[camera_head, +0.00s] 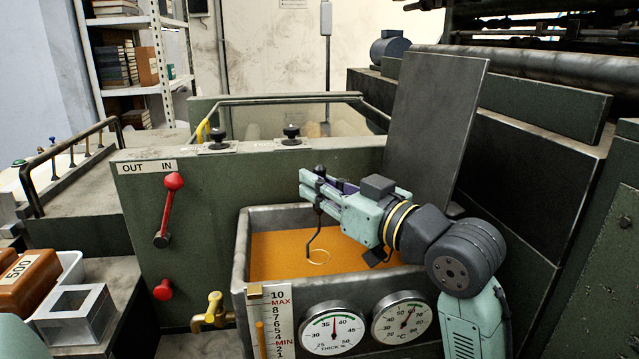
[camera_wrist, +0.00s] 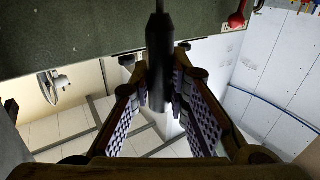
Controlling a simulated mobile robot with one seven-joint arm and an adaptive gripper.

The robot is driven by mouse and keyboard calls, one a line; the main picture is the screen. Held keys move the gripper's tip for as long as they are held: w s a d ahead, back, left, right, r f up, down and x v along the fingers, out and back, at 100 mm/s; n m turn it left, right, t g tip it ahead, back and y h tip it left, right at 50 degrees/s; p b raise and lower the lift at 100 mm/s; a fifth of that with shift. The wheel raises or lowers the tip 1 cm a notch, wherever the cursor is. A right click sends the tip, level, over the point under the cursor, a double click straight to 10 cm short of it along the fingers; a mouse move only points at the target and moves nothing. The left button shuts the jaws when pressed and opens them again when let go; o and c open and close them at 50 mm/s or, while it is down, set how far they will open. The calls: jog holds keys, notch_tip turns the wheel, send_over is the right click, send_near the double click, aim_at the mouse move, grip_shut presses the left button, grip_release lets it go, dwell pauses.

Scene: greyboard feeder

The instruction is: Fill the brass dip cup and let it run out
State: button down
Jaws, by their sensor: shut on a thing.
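My gripper (camera_head: 312,187) is above the grey tank (camera_head: 242,250) of orange liquid (camera_head: 280,250). It is shut on the dark handle (camera_head: 320,171) of the brass dip cup. In the wrist view the dark handle (camera_wrist: 158,75) stands between the patterned finger pads of my gripper (camera_wrist: 160,85). A thin dark bent rod runs from the handle down to the liquid. The brass dip cup (camera_head: 319,250) shows only as a thin pale-gold ring at the liquid surface. The rest of the cup is hidden in the liquid, and its fill cannot be told.
Two dials, THICK % (camera_head: 333,329) and °C (camera_head: 401,318), and a level scale (camera_head: 270,315) are on the tank's front. A brass tap (camera_head: 212,312) is at its left. A red lever (camera_head: 172,205) stands on the green panel. A dark upright board (camera_head: 430,120) rises behind my arm.

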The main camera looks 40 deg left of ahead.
jog(key=shift+s+a+f, duration=0.15)
jog(key=shift+f, duration=0.25)
jog(key=shift+s+a+f, duration=0.1)
jog(key=shift+s+f, duration=0.05)
jog(key=shift+f, duration=0.2)
jog(key=shift+w+r+p, duration=0.15)
jog(key=shift+r+p, duration=0.85)
jog(key=shift+r, duration=0.1)
jog(key=shift+w+r+p, duration=0.15)
jog(key=shift+r+p, duration=0.8)
jog(key=shift+r, duration=0.1)
jog(key=shift+d+r+p, duration=0.1)
jog(key=shift+r+p, duration=2.1)
jog(key=shift+r, duration=0.5)
dwell(2.4)
